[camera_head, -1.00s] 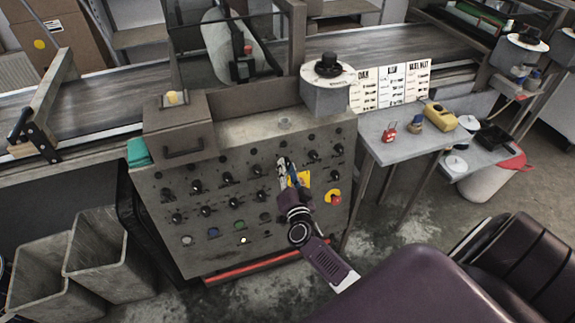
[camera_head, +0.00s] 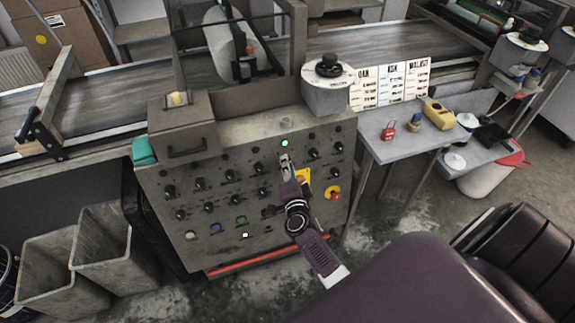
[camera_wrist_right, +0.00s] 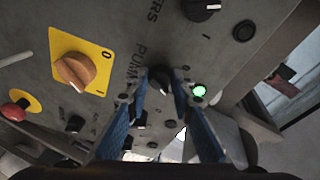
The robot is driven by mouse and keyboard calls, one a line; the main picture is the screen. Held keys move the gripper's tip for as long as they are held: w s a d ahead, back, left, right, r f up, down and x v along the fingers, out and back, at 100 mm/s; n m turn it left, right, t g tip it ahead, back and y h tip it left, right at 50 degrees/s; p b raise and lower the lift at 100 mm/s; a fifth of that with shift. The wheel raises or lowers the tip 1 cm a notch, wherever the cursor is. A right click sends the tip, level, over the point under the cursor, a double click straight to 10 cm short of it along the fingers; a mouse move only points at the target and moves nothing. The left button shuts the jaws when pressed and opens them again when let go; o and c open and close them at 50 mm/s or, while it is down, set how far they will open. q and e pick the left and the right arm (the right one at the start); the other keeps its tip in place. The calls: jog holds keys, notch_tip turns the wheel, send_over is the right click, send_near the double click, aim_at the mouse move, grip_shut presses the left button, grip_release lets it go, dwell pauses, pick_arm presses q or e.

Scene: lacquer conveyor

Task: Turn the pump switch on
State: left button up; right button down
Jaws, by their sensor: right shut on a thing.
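The pump switch (camera_wrist_right: 158,76) is a dark knob on the grey control panel (camera_head: 205,240), beside the lettering "PUMP" in the right wrist view. My right gripper (camera_wrist_right: 158,92) has its blue-padded fingers on either side of this knob, shut on it. In the head view the right gripper (camera_head: 286,164) reaches the upper right part of the panel and hides the switch. A green lamp (camera_head: 284,143) glows just above the gripper; it also shows lit in the right wrist view (camera_wrist_right: 199,91). My left gripper is not in view.
An orange rotary switch on a yellow plate (camera_wrist_right: 75,70) and a red button (camera_head: 333,192) sit close by. Several other black knobs cover the panel. A side table (camera_head: 385,150) stands right of the panel; grey bins (camera_head: 115,262) stand at left.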

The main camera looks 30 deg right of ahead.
jog(key=c, duration=1.7)
grip_release()
jog(key=v, duration=1.2)
